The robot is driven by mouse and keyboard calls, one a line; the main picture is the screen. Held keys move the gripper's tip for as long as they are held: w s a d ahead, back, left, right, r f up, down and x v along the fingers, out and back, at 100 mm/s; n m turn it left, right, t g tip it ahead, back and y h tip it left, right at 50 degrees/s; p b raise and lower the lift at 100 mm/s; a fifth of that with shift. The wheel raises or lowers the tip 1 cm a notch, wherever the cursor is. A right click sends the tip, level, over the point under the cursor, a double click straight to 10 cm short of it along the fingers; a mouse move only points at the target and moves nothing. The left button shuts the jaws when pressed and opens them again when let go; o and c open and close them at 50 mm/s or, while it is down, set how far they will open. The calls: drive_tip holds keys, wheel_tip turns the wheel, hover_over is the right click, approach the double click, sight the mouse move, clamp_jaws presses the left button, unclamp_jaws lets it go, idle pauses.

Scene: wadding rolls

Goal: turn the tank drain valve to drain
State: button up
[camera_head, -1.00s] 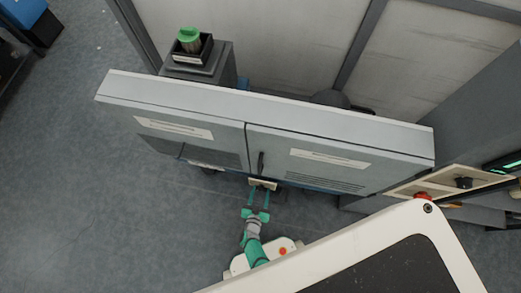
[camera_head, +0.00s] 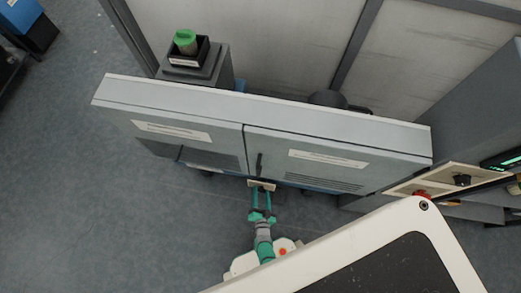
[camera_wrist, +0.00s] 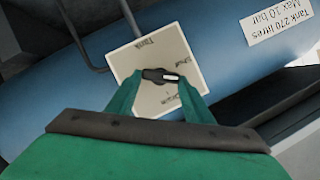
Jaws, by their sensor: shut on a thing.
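The drain valve has a black handle (camera_wrist: 153,74) with a white mark on its right end, lying nearly level in the wrist view. It sits on a cream label plate (camera_wrist: 148,52) in front of the blue tank (camera_wrist: 225,70). The plate reads "Tank" at the upper left, "Shut" at the upper right, and a partly blurred word, seemingly "Drain", below. My gripper (camera_wrist: 159,82) has one green finger on each side of the handle and is shut on it. In the head view my gripper (camera_head: 261,197) reaches the plate (camera_head: 262,185) below the grey cabinet.
The grey cabinet (camera_head: 200,112) with two door panels stands above the valve. A panel with a red button (camera_head: 422,195) is at the right. A green-capped container (camera_head: 186,40) is behind. Floor is clear at the left.

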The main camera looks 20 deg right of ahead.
drive_tip(key=shift+w+m, duration=0.15)
drive_tip(key=shift+m, duration=0.15)
idle(0.5)
drive_tip(key=o, duration=1)
drive_tip(key=shift+o, duration=0.2)
drive_tip(key=shift+s+r+t, duration=0.15)
drive_tip(key=shift+s+t, duration=0.15)
drive_tip(key=shift+s, duration=0.4)
drive_tip(key=v, duration=0.9)
drive_tip(key=shift+a+r, duration=0.15)
drive_tip(key=shift+a, duration=0.15)
